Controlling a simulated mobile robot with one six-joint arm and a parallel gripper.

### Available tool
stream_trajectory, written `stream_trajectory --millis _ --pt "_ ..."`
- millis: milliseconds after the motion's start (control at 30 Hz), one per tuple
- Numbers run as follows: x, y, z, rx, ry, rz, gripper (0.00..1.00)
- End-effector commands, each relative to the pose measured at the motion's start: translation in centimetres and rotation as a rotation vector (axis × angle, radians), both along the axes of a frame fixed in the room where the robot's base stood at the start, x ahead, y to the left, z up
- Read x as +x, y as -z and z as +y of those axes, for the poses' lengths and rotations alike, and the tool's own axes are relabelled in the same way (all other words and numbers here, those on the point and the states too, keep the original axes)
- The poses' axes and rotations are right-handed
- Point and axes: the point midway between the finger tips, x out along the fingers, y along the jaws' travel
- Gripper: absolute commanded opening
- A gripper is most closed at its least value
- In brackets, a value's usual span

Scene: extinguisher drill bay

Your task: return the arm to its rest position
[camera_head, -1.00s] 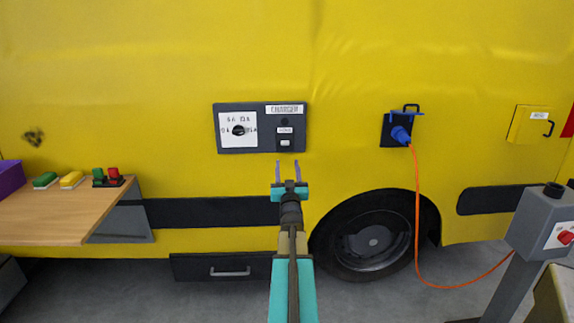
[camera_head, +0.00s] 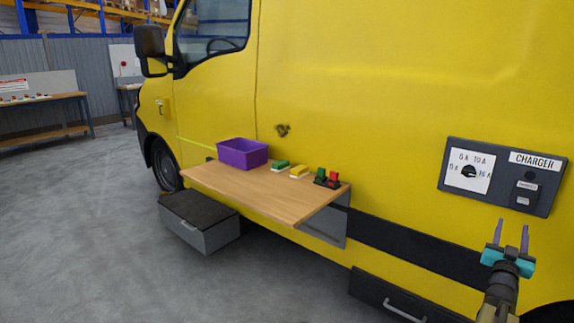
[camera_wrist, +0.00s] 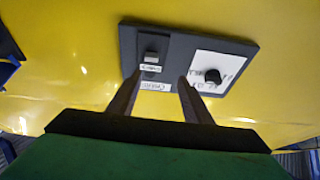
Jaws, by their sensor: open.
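My gripper (camera_head: 509,238) is at the lower right of the head view, in front of the yellow van's side. Its two fingers are apart with nothing between them. It is below the dark charger panel (camera_head: 450,201), which has a white dial plate with a black knob (camera_head: 469,171) and a small switch. In the wrist view the same charger panel (camera_wrist: 185,42) is upside down beyond the two fingers (camera_wrist: 157,92). A clear gap between the fingers and the panel cannot be judged exactly.
A wooden shelf (camera_head: 245,196) juts from the van (camera_head: 380,100). It holds a purple bin (camera_head: 242,153), green and yellow blocks, and a red and green item (camera_head: 327,178). A grey step box (camera_head: 205,228) stands below. The floor at left (camera_head: 80,230) is clear.

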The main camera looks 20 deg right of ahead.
Motion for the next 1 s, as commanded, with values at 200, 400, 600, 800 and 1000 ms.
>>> stream_trajectory --millis 200,400,600,800,1000 --pt "5.9 2.5 4.4 0.028 -0.088 0.021 0.45" --pt "11.9 6.5 10.3 0.070 -0.190 0.055 0.45" --pt "16.9 11.1 17.1 0.118 -0.289 0.097 0.45" --pt "20.6 16.7 24.4 0.193 -0.381 0.173 0.45" --pt "22.9 23.1 31.8 0.283 -0.462 0.283 0.45"
